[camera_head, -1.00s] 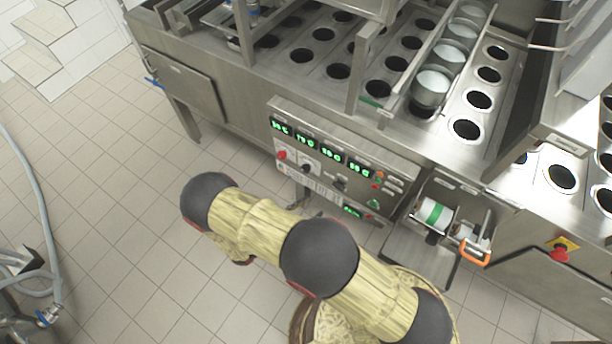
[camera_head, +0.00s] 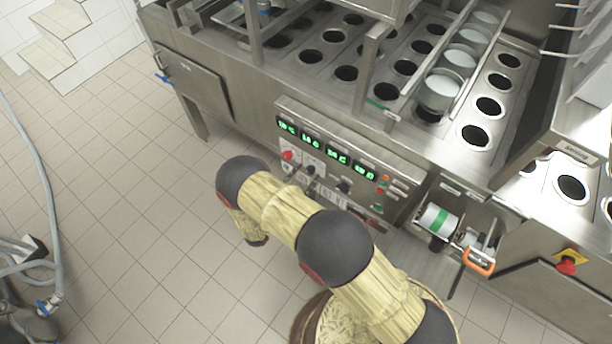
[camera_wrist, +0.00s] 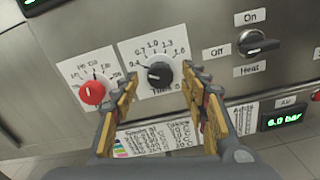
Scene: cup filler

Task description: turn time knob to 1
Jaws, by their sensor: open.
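The time knob (camera_wrist: 159,75) is a black dial on a white plate (camera_wrist: 128,55) with numbers around its upper side, among them 0.7, 1.0 and 1.3. Its white pointer mark seems to face left and slightly down, near the low end of the scale. In the wrist view my gripper (camera_wrist: 160,85) is open, with one yellow-brown finger on each side of the knob. I cannot tell whether either finger touches it. In the head view the knob (camera_head: 310,170) shows small on the control panel, and my arm hides the gripper.
A red knob (camera_wrist: 92,92) sits close left of the left finger. A black on/off heat switch (camera_wrist: 258,43) is to the right, and a pressure display (camera_wrist: 286,116) is lower right. Green displays (camera_head: 338,156) line the panel above the knobs.

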